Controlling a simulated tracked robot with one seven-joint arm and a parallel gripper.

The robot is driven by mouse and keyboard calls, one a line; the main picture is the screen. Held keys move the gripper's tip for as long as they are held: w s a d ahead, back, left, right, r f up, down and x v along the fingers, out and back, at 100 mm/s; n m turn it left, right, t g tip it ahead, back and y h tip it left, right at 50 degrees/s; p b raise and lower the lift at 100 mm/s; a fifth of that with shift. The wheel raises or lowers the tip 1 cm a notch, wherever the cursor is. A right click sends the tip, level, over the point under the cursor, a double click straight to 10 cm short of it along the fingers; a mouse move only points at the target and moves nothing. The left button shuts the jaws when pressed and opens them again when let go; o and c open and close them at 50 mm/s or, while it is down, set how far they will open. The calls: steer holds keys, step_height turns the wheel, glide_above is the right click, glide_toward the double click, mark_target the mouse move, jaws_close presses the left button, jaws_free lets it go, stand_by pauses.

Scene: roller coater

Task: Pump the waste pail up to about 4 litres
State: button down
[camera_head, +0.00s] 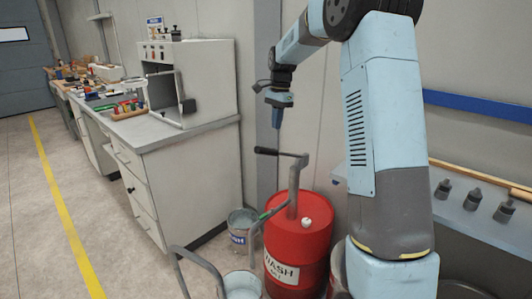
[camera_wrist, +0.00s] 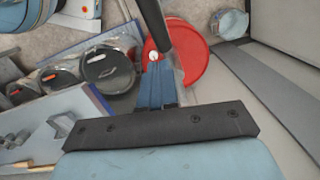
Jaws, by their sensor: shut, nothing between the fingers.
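A red drum (camera_head: 298,245) labelled WASH stands on the floor, with a grey hand pump (camera_head: 293,190) on top. The pump's crank has a black grip (camera_head: 266,151) pointing left. My gripper (camera_head: 277,122) points down, shut and empty, a little above the crank; contact cannot be told. In the wrist view, its blue fingers (camera_wrist: 157,85) are over the edge of the red drum (camera_wrist: 195,65). An open pail (camera_head: 242,286) stands in front of the drum, partly cut off. Another pail (camera_head: 240,222) with a blue-lettered label stands behind it. Which is the waste pail and their levels cannot be read.
A metal rail (camera_head: 200,262) curves up at the front. A white cabinet bench (camera_head: 190,165) with a machine (camera_head: 190,75) stands left. A shelf (camera_head: 470,210) with dark fittings is at right. Clear floor (camera_head: 50,230) lies left.

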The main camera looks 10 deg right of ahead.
steer(key=shift+w+d+r, duration=0.1)
steer(key=shift+d+r, duration=0.05)
steer(key=shift+r, duration=1.55)
